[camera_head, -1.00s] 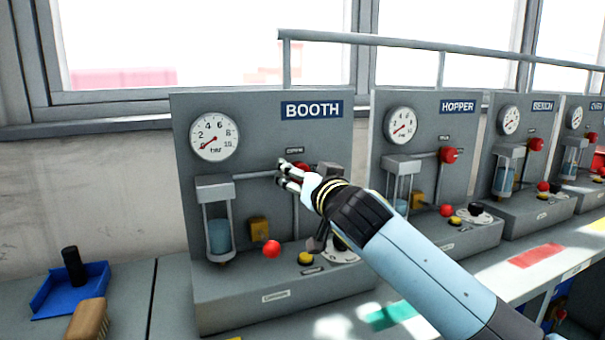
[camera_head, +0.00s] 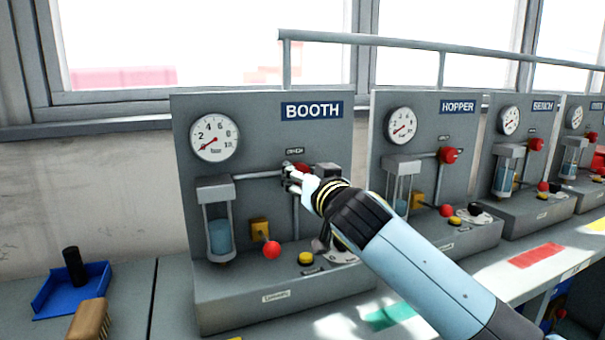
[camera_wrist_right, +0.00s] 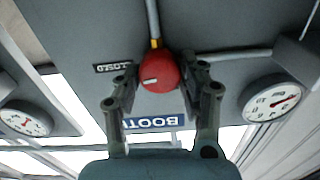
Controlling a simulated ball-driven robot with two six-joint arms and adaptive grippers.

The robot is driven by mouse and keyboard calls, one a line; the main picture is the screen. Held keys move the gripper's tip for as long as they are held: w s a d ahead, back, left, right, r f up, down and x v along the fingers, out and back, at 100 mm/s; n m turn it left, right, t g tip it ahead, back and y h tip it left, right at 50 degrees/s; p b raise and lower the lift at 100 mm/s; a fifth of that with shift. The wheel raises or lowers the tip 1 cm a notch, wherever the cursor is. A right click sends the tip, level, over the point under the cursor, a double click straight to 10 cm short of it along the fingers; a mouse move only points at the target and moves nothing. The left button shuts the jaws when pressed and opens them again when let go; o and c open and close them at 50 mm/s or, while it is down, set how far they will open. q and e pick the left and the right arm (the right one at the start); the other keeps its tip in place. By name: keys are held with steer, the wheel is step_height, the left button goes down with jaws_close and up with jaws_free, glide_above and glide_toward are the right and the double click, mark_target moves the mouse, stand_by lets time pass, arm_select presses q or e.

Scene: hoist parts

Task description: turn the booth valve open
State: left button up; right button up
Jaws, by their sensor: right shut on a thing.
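The BOOTH panel (camera_head: 262,130) stands upright at centre in the head view. Its red valve knob (camera_head: 303,168) is mostly hidden behind my right gripper (camera_head: 290,178). In the right wrist view the round red knob (camera_wrist_right: 159,73), with a white mark, sits between the two fingers of my right gripper (camera_wrist_right: 160,85), which is shut on it. A small label (camera_wrist_right: 113,67) is beside the knob, upside down in that view. The booth gauge (camera_head: 214,138) has its needle at the low end of the scale. My left gripper is not in view.
A red ball-ended lever (camera_head: 271,250), a yellow button (camera_head: 305,258) and a glass bowl (camera_head: 220,236) are on the booth unit. The HOPPER panel (camera_head: 425,125) stands close on the right. A blue tray (camera_head: 52,302) and a brush (camera_head: 88,318) lie at left.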

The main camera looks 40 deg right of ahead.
steer(key=shift+a+f+n+p, duration=0.1)
steer(key=shift+n+p, duration=1.35)
steer(key=shift+n, duration=2.65)
steer(key=shift+a+n+p, duration=0.1)
steer(key=shift+n+p, duration=1.35)
steer(key=shift+n, duration=2.65)
steer(key=o, duration=1.2)
steer(key=v, duration=1.2)
